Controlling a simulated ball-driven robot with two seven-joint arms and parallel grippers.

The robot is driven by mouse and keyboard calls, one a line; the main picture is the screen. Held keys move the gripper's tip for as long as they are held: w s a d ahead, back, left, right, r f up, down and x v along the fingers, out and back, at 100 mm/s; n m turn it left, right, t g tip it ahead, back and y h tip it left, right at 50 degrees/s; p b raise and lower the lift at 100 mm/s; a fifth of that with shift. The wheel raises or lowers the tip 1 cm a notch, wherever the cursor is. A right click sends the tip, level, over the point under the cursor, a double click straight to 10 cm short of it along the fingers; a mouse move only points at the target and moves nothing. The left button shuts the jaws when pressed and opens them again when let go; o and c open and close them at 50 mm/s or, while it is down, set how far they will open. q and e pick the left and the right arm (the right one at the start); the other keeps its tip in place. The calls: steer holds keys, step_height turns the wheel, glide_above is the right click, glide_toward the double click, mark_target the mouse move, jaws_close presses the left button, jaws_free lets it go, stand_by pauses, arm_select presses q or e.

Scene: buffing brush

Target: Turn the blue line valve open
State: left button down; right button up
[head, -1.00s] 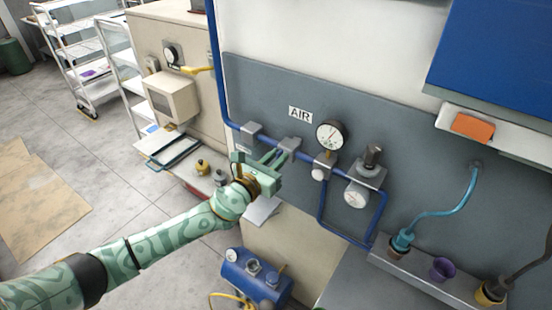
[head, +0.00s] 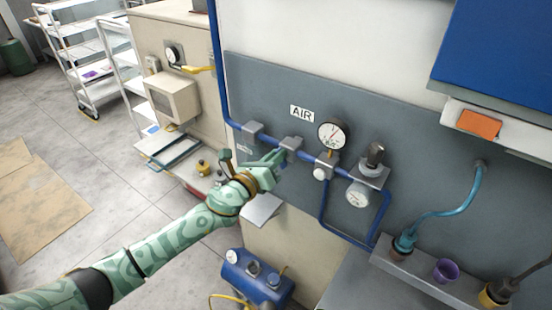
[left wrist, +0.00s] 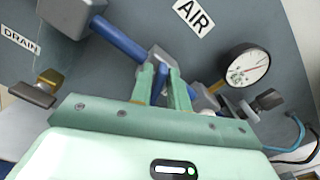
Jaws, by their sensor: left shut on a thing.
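The blue line (head: 310,160) runs along the grey panel under the AIR sign (head: 302,113). The valve's grey body (head: 291,142) sits on this line, left of the round gauge (head: 332,134); it also shows in the left wrist view (left wrist: 158,54). My left gripper (head: 279,155) is at the front of this body. In the left wrist view its two fingers (left wrist: 165,78) flank a narrow blue part, seemingly the valve handle (left wrist: 159,84), and are shut on it. The fingers hide much of the handle, so its exact angle is hard to tell. My right gripper is out of view.
A regulator with a dark knob (head: 375,155) and a lower gauge stands to the right. A brass drain fitting (left wrist: 48,76) lies left of the fingers in the wrist view. A blue tank (head: 256,279) stands below. A shelf with sockets (head: 425,275) is at lower right.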

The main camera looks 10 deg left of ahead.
arm_select(q)
steer(key=n, duration=0.3)
steer(key=f+n, duration=0.1)
steer(key=n, duration=0.5)
steer(key=shift+a+f+n, duration=0.25)
steer(key=shift+a+n, duration=0.05)
steer(key=shift+f, duration=0.1)
stand_by(1.0)
steer(key=c, duration=1.5)
jaws_free()
steer(key=shift+w+d+r, duration=0.1)
steer(key=shift+r, duration=0.1)
